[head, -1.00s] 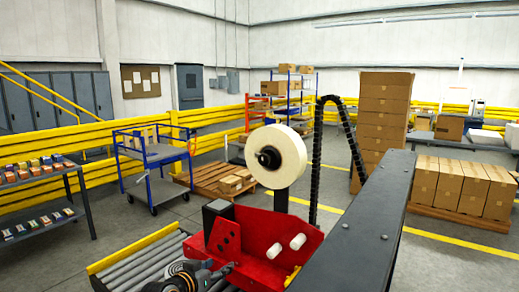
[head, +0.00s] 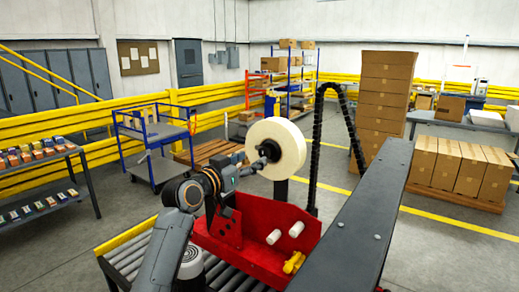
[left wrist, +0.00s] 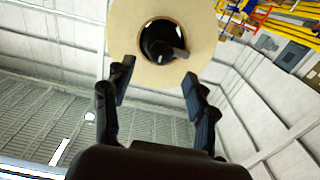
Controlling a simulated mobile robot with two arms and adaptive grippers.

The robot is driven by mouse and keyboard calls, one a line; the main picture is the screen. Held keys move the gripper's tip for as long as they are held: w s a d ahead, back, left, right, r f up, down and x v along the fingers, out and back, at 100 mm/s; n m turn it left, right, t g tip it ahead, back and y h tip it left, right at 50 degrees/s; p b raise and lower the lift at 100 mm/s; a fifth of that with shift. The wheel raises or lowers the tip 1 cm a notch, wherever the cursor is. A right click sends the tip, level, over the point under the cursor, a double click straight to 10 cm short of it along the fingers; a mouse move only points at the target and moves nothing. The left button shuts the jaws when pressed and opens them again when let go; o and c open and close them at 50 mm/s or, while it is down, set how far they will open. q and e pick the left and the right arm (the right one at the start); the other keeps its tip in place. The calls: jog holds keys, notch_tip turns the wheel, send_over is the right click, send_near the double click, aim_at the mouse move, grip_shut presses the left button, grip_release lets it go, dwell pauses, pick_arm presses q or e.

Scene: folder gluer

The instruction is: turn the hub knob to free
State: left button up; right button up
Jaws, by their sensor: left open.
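The hub knob (head: 271,150) is a black knob at the centre of a large cream tape roll (head: 292,133), which stands upright above the red machine head. In the left wrist view the knob (left wrist: 163,45) shows inside the roll's core, with a short grey bar pointing to the right. My left gripper (head: 257,166) is in front of the knob, partly covering it in the head view. In the left wrist view its two fingers (left wrist: 158,82) are spread apart with nothing between them, and the knob lies beyond the tips. My right gripper is not in view.
The red machine head (head: 255,237) with white rollers sits below the roll. A dark beam (head: 360,215) runs along the right. A black cable chain (head: 318,140) arches behind the roll. A roller conveyor (head: 135,253) lies at lower left.

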aim_at(263, 153)
pick_arm(q)
jog(key=shift+p+x, duration=0.7)
jog(key=shift+x, duration=1.9)
jog(key=shift+c, duration=0.4)
jog(key=c, duration=1.1)
